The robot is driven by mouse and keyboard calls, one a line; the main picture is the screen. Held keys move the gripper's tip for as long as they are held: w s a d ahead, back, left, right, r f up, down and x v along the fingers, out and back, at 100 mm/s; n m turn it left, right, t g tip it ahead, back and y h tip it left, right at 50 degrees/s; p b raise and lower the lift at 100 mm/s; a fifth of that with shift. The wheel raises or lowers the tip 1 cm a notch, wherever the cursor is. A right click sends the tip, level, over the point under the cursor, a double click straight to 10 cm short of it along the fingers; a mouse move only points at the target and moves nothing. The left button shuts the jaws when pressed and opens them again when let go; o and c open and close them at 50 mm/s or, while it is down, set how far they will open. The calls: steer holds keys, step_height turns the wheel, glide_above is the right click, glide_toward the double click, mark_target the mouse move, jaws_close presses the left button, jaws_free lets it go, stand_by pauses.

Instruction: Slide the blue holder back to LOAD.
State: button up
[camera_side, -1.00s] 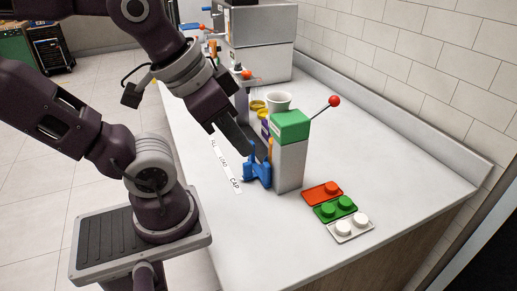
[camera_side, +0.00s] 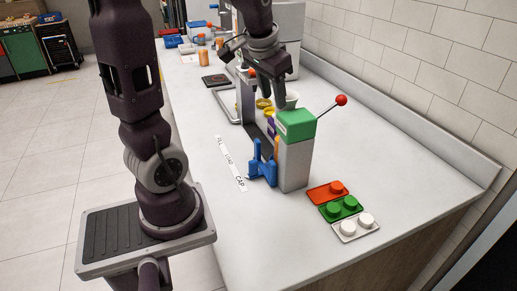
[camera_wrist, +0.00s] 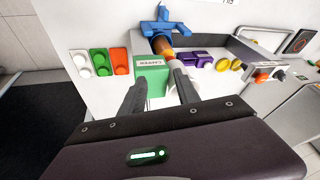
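The blue holder (camera_side: 263,166) stands upright beside the CAP end of the label strip (camera_side: 231,163), at the near end of a dark track (camera_side: 256,130). In the wrist view the blue holder (camera_wrist: 160,24) is at the top, with an orange-brown piece (camera_wrist: 163,46) at it, next to the green capper head (camera_wrist: 151,76). My gripper (camera_side: 272,98) is raised above and behind the green-topped capper, apart from the holder. In the wrist view its two fingers (camera_wrist: 159,76) are spread with nothing held between them.
The capper's lever with a red knob (camera_side: 341,100) sticks out to the right. Red, green and white cap trays (camera_side: 341,210) lie at the near right. A white cup (camera_side: 291,99) and yellow rings (camera_side: 264,104) are behind the capper. The counter left of the strip is clear.

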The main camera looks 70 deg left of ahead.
steer(key=n+g+y, duration=0.1)
steer(key=g, duration=0.1)
glide_above(257, 148)
steer(key=s, duration=0.2)
step_height(257, 148, down, 7)
steer(key=s+a+f, duration=0.2)
steer(key=a+f, duration=0.2)
steer(key=a, duration=0.2)
steer(key=w+f+n, duration=0.5)
steer(key=w+n, duration=0.2)
steer(key=n, duration=0.2)
steer(key=d+f+n+h, duration=0.1)
steer(key=s+d+f+n+h, duration=0.1)
steer(key=n, duration=0.1)
steer(key=s+d+f+n+g+h, duration=0.1)
steer(key=d, duration=0.1)
steer(key=shift+f+n, duration=0.3)
steer(key=shift+f, duration=0.1)
steer(key=shift+h, duration=0.3)
steer(key=f, duration=0.7)
steer(key=shift+s+d, duration=0.1)
steer(key=shift+d, duration=0.15)
jaws_close()
